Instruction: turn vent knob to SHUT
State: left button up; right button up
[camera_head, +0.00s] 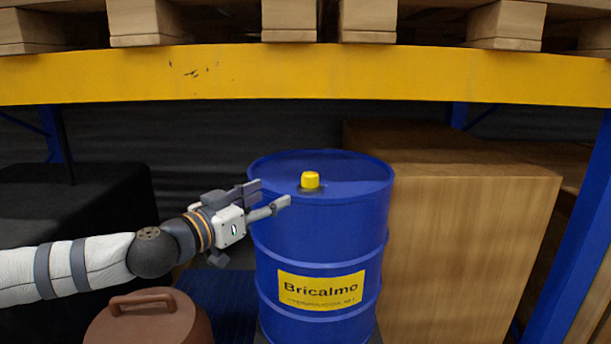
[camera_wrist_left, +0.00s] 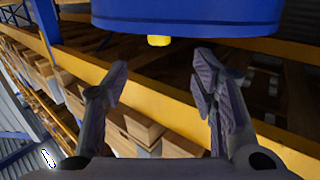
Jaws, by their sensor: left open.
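The vent knob (camera_head: 310,180) is a small yellow cap on a dark base on the lid of the blue drum (camera_head: 322,231), near the lid's front rim. My left gripper (camera_head: 270,194) is at the drum's left rim, left of the knob and apart from it, its jaws open and empty. In the left wrist view, which appears upside down, the knob (camera_wrist_left: 159,41) shows beyond the fingertips, roughly centred between the two fingers of the gripper (camera_wrist_left: 160,68). I see no SHUT mark and cannot tell the knob's setting. My right gripper is not in view.
A yellow shelf beam (camera_head: 300,75) crosses above the drum, with wooden pallets on it. A large brown box (camera_head: 470,240) stands close on the drum's right. A brown lidded container (camera_head: 150,320) is at lower left, below my left arm. A blue post (camera_head: 575,240) stands far right.

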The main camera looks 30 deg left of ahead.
pick_arm(q)
send_near(305, 178)
jog(key=w, duration=0.4)
jog(key=w+f+b, duration=0.1)
jog(key=w+b, duration=0.1)
jog(key=shift+d+f, duration=0.25)
jog(key=shift+d, duration=0.1)
jog(key=w, duration=0.1)
jog(key=w+r+b, duration=0.1)
jog(key=w, duration=0.1)
jog(key=shift+w+d, duration=0.15)
jog(key=shift+w, duration=0.1)
jog(key=shift+r, duration=0.35)
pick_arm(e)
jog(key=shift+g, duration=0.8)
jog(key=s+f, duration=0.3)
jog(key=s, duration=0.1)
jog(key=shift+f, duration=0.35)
pick_arm(q)
jog(key=c, duration=1.1)
